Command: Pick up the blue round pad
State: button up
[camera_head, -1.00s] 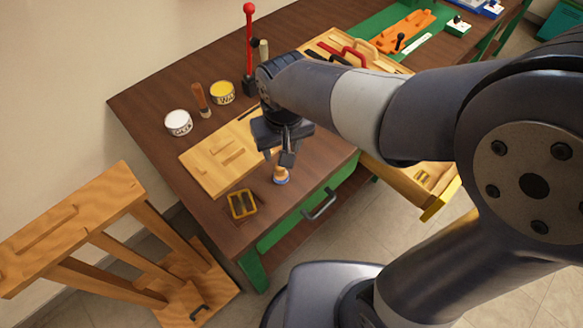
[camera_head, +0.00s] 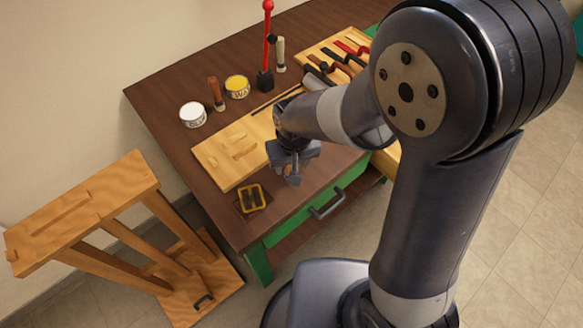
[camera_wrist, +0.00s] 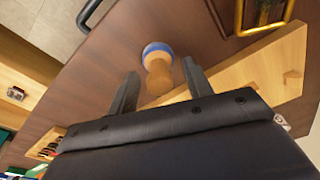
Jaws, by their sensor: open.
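The blue round pad (camera_wrist: 157,48) shows in the wrist view as a blue-rimmed disc with a wooden knob-like handle. It stands on the dark brown bench top. My gripper (camera_head: 293,174) is open over the bench near its front edge. In the wrist view its two fingers (camera_wrist: 160,78) lie on either side of the handle, with gaps to it, and the handle points back toward the palm. I cannot tell whether the fingers are at the handle's height. In the head view the pad is hidden behind my gripper.
A yellow-framed box (camera_head: 252,198) is close by on the bench (camera_head: 160,95). A light wooden board (camera_head: 225,155) lies behind my gripper. White (camera_head: 193,114) and yellow (camera_head: 237,87) tins and a red-knobbed lever (camera_head: 267,45) stand farther back. A wooden stand (camera_head: 85,210) is at left.

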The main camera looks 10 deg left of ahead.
jog(key=shift+c, duration=0.6)
grip_shut()
notch_tip(320, 180, up, 10)
jog(key=shift+r, duration=0.1)
